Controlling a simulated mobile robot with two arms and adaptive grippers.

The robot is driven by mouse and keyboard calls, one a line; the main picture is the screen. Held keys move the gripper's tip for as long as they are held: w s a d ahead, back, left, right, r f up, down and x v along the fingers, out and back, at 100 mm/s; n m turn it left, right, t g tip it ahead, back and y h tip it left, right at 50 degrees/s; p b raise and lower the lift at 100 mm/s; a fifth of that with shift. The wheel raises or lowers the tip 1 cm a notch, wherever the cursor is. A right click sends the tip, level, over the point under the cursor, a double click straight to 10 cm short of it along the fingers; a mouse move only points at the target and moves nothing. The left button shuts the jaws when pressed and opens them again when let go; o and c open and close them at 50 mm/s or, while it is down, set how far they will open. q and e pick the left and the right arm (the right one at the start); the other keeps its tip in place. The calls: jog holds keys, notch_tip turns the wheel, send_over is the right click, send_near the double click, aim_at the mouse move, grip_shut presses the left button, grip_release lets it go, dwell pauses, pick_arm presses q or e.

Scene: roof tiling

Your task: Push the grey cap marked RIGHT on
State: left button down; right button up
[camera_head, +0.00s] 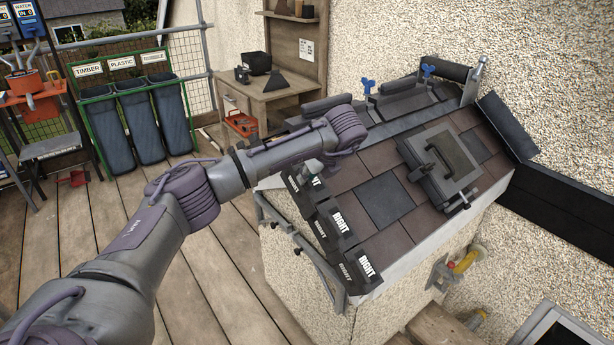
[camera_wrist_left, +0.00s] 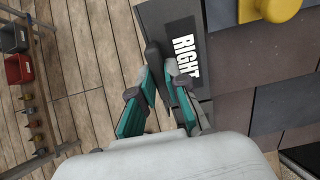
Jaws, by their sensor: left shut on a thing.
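Several grey caps marked RIGHT line the roof's left sloping edge in the head view; the lowest cap (camera_head: 365,267) is at the bottom corner and another cap (camera_head: 340,222) is above it. My left gripper (camera_head: 311,172) reaches over the upper part of this edge, partly hidden by my own arm. In the left wrist view, the teal-sided fingers of my left gripper (camera_wrist_left: 160,68) are closed at the edge of a grey cap marked RIGHT (camera_wrist_left: 192,20). The cap lies along the tiles, its lower part hidden by the fingers. My right gripper does not show.
Brown and dark tiles (camera_head: 384,200) cover the roof, with a grey hatch (camera_head: 440,160) on the right. A yellow object (camera_wrist_left: 278,8) sits near the cap. A metal rail (camera_head: 300,240) runs below the left edge. The wooden deck (camera_head: 215,270) is largely clear.

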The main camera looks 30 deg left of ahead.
pick_arm(q)
jog(key=shift+w+d, duration=0.1)
jog(key=shift+w, duration=0.05)
dwell(0.5)
jog(key=c, duration=1.1)
grip_release()
jog(key=p+v, duration=0.2)
jog(key=v, duration=0.4)
